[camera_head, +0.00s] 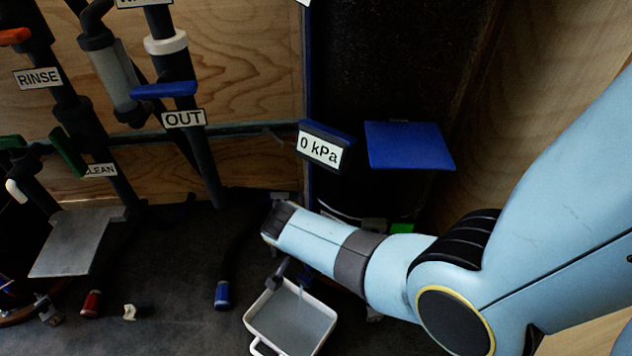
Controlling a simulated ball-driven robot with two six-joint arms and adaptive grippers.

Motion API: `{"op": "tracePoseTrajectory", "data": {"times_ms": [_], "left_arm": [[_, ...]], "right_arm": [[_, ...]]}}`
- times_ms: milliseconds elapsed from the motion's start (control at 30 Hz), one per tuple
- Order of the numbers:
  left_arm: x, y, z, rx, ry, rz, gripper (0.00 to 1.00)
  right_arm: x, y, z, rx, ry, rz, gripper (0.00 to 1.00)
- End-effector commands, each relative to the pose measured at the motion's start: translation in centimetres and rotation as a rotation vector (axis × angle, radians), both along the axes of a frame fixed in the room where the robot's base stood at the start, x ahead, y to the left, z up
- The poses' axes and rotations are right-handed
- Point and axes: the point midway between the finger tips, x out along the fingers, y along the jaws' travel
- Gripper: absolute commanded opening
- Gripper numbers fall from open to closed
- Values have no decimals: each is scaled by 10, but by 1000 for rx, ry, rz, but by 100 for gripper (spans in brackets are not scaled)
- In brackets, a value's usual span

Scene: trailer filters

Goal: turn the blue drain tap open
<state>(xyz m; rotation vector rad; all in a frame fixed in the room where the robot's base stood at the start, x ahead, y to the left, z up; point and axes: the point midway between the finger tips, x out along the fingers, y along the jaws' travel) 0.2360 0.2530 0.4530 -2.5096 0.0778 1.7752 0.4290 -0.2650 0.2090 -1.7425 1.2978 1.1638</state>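A small bit of blue (306,271), which may be the blue drain tap, shows just below my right forearm; most of it is hidden by the arm. A dark spout (280,272) sticks out beside it, above a white tray (250,322) that holds greyish liquid. A thin pale streak, perhaps a stream, shows over the tray. My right arm comes in from the right, and its dark end (281,217) is above and left of the blue bit. Its fingers cannot be made out, nor whether they touch the tap. My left gripper is not in view.
A gauge box (323,146) reads 0 kPa beside a blue flat plate (409,145). A blue lever (164,90) sits above the OUT label (184,118). Pipes with a green lever (68,152) and a grey shelf (75,245) stand left. A blue-ended hose (222,294) lies on the floor.

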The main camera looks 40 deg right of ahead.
Motion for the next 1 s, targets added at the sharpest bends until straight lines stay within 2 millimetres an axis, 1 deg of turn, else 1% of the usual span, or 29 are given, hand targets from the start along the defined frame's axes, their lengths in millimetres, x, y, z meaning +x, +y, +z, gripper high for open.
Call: {"op": "tracePoseTrajectory", "data": {"times_ms": [467, 500, 633, 667, 900, 1000], "left_arm": [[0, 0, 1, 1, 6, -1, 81], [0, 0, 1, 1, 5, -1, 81], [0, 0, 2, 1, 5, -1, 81], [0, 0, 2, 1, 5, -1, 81], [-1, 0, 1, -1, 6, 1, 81], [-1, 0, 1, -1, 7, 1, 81]], "right_arm": [[0, 0, 0, 0, 2, 14, 0], [0, 0, 0, 0, 2, 14, 16], [0, 0, 0, 1, 2, 14, 33], [0, 0, 0, 0, 1, 14, 35], [0, 0, 0, 0, 0, 13, 35], [0, 0, 4, 0, -1, 12, 35]]}}
